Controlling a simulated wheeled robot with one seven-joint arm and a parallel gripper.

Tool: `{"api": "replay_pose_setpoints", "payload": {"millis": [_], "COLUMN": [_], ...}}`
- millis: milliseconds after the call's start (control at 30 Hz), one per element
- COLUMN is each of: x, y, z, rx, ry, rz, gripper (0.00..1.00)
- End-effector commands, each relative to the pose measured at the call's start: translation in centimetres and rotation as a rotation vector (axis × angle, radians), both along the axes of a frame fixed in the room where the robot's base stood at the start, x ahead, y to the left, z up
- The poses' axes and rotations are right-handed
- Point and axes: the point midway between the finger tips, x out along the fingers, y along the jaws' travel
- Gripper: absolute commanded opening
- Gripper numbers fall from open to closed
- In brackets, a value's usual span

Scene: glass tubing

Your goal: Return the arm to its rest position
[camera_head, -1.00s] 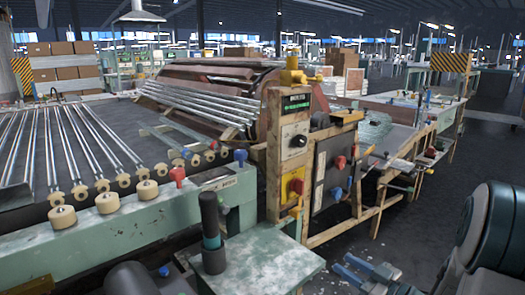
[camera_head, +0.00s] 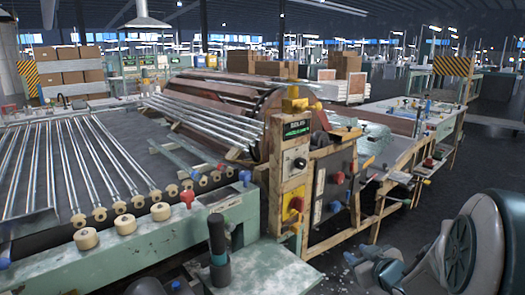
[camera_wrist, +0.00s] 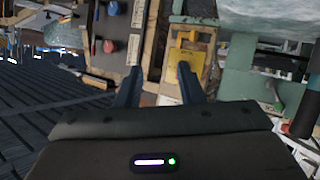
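My gripper (camera_wrist: 157,82) shows in the wrist view with two dark blue fingers apart and nothing between them. In the head view my gripper (camera_head: 364,262) is low at the right, in front of the machine frame and above the floor, partly turned out of sight. My arm fills the lower right corner there. In the wrist view, where the scene appears upside down, the yellow switch panel (camera_wrist: 185,62) lies beyond the fingers. I cannot see contact with anything.
A wooden-framed machine with a control panel (camera_head: 294,160) stands left of the gripper. A green bench (camera_head: 150,236) with knobs and glass tubes (camera_head: 92,160) is at left. A dark upright handle (camera_head: 217,240) stands in front. Dark floor (camera_head: 470,165) is open at right.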

Motion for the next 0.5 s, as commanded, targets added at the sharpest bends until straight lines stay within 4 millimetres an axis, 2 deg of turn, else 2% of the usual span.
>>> {"api": "replay_pose_setpoints", "payload": {"millis": [33, 167, 267, 500], "x": [-0.2, -1.5, -3.2, -9.3], "y": [0.0, -0.6, -0.6, 1.5], "z": [2.9, 6.1, 8.4, 13.4], "rx": [-0.029, -0.074, -0.085, -0.044], "ry": [0.026, 0.123, 0.209, 0.457], "rz": [-0.048, -0.183, -0.275, -0.426], "gripper": [0.35, 0.35, 0.35, 0.35]}}
